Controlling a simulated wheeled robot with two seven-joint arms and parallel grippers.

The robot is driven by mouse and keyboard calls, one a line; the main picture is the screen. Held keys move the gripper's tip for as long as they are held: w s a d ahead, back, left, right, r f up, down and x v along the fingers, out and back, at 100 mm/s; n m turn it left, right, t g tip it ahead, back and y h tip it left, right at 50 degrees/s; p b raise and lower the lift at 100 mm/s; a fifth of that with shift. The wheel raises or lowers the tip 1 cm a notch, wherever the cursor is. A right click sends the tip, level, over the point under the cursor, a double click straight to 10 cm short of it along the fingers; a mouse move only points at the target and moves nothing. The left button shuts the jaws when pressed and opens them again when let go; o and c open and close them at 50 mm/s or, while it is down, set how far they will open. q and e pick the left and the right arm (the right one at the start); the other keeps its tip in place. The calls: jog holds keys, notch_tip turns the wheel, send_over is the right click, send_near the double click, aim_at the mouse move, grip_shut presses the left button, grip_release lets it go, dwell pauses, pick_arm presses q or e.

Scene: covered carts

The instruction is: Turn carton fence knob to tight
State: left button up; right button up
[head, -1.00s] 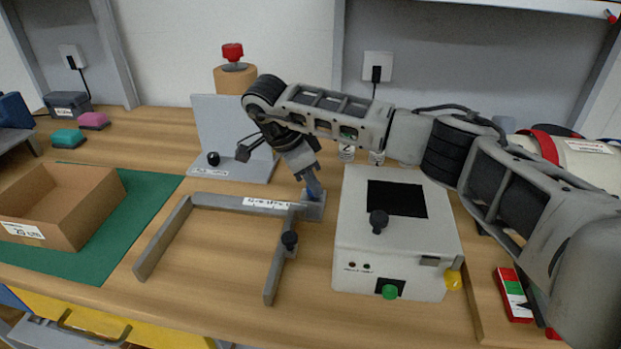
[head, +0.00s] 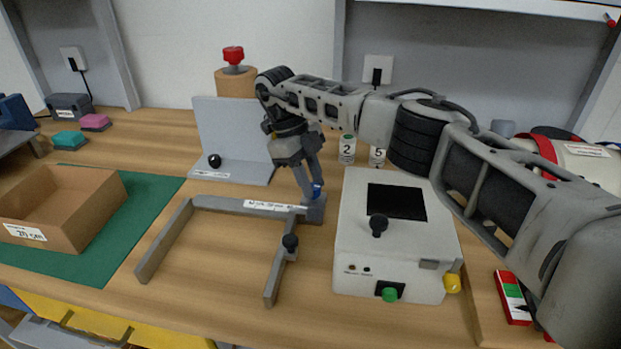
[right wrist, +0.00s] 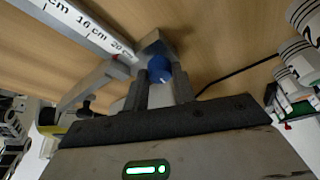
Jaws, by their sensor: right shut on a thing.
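The carton fence (head: 180,232) is a grey U-shaped frame on the wooden bench, with a white scale strip (head: 262,205) along its back bar. Its blue knob (head: 317,190) sits at the back right corner. My right gripper (head: 313,187) reaches down from above and is shut on the blue knob, partly hiding it. In the right wrist view the blue knob (right wrist: 159,70) shows between the fingertips, with a small white mark on it. A black knob (head: 290,242) stands on the fence's right arm. My left gripper is not in view.
A light grey box (head: 350,245) with knobs stands close right of the fence. A grey upright plate (head: 235,125) is behind it. An open cardboard carton (head: 95,215) lies on a green mat (head: 150,205) at left. The bench inside the fence is clear.

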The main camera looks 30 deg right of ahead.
jog(key=m+y, duration=0.1)
jog(key=m, duration=0.1)
jog(key=m+y+p, duration=0.1)
jog(key=m, duration=0.2)
jog(key=shift+w+d+r+m, duration=0.1)
jog(key=shift+d+r+m, duration=0.1)
jog(key=shift+m, duration=0.1)
jog(key=m+y+p, duration=0.1)
jog(key=m, duration=0.2)
jog(key=shift+d+p, duration=0.1)
jog(key=shift+p, duration=0.25)
jog(key=shift+m+y+p, duration=0.4)
jog(key=shift+m+p, duration=0.05)
jog(key=shift+m, duration=0.35)
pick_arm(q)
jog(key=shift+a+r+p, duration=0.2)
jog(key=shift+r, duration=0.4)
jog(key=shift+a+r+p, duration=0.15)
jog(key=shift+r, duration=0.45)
pick_arm(e)
jog(key=shift+d+m, duration=0.1)
jog(key=shift+m, duration=0.4)
jog(key=shift+f+y, duration=0.1)
jog(key=shift+y, duration=0.2)
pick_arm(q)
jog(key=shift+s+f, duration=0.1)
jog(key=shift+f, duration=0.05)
pick_arm(e)
jog(key=o, duration=1)
